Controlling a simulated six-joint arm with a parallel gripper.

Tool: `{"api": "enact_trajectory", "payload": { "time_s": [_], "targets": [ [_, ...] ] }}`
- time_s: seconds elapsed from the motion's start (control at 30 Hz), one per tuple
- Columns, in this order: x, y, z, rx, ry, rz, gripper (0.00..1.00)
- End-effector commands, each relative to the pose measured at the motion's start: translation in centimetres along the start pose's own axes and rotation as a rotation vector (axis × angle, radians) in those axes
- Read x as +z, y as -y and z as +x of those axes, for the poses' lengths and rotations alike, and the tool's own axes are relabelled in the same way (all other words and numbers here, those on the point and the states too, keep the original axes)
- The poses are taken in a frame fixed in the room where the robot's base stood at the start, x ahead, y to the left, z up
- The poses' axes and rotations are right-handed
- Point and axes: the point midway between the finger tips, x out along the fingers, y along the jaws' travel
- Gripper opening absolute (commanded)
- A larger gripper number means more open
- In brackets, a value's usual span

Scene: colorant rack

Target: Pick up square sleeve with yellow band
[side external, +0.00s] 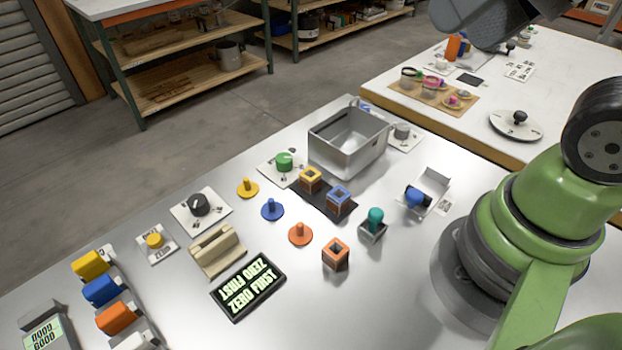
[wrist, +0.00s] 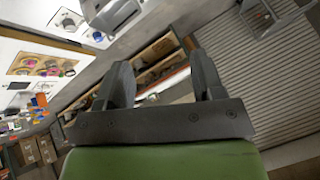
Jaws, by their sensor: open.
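The square sleeve with the yellow band (side external: 310,180) stands upright on the left part of a dark mat (side external: 325,202). A square sleeve with a blue band (side external: 339,199) stands beside it on the same mat. A square sleeve with an orange band (side external: 335,254) stands apart on the bare metal table. My gripper (wrist: 162,85) is open and empty in the wrist view, its fingers facing the room and shelves. In the side view my gripper itself cannot be made out; part of my arm crosses the top right. The sleeves do not show in the wrist view.
A metal bin (side external: 348,140) stands just behind the mat. Yellow (side external: 247,187), blue (side external: 271,209) and orange (side external: 300,234) pegs stand to the left and front. A green knob (side external: 284,161) is close behind the yellow sleeve. A sign (side external: 248,287) lies in front.

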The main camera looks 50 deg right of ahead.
Motion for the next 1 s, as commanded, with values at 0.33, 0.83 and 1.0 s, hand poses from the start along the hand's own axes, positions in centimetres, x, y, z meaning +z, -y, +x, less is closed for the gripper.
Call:
{"api": "enact_trajectory", "payload": {
  "time_s": [0.33,0.83,1.0],
  "targets": [
    [-0.8,0.2,0.7,0.017,0.031,-0.011,0.62],
    [-6.3,1.2,14.1,0.191,0.355,-0.187,0.62],
    [-5.5,0.5,20.6,0.241,0.470,-0.260,0.62]
  ]
}}
